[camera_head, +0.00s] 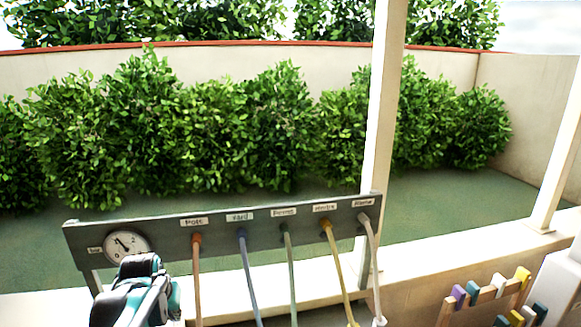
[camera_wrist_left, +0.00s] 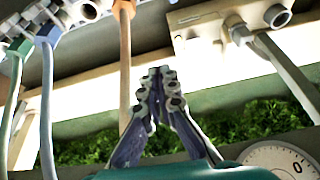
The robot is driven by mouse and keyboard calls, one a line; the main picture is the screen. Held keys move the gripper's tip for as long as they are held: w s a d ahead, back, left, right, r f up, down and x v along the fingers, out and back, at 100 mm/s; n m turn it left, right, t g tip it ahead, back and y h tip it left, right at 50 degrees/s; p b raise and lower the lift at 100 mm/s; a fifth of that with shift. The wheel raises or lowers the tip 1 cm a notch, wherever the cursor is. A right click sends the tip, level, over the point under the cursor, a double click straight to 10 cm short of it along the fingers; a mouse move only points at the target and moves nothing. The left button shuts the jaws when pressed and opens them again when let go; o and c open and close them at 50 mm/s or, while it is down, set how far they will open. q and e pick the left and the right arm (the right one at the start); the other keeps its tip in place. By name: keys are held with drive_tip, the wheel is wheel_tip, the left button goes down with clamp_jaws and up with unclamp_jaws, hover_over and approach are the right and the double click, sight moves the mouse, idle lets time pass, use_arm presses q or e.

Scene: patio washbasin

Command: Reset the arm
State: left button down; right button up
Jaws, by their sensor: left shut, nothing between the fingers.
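My left gripper (camera_head: 150,283) is at the lower left in the head view, just in front of and below a round dial (camera_head: 126,246) on a grey panel (camera_head: 158,239). In the left wrist view its fingertips (camera_wrist_left: 160,76) meet, with nothing between them. They show beside an orange-brown hose (camera_wrist_left: 124,70), and I cannot tell whether they touch it. Part of the dial (camera_wrist_left: 282,162) shows at the lower right there. My right gripper is not in view.
Labelled hoses hang from the panel, including a blue one (camera_head: 248,277), a green one (camera_head: 290,275) and a yellow one (camera_head: 338,270). A wooden rack (camera_head: 484,297) with several coloured pieces stands at the lower right. A white post (camera_head: 383,100) rises behind the panel.

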use_arm(q)
drive_tip(key=s+d+f+m+t, duration=0.1)
drive_tip(key=s+d+f, duration=0.1)
drive_tip(key=s+d, duration=0.4)
drive_tip(key=s+d+f+t+h+b, duration=0.1)
drive_tip(key=s+d+f, duration=0.2)
drive_tip(key=s, duration=1)
drive_tip(key=d, duration=0.3)
drive_tip(key=shift+d+m, duration=0.25)
drive_tip(key=shift+m, duration=0.15)
drive_tip(key=shift+w, duration=0.1)
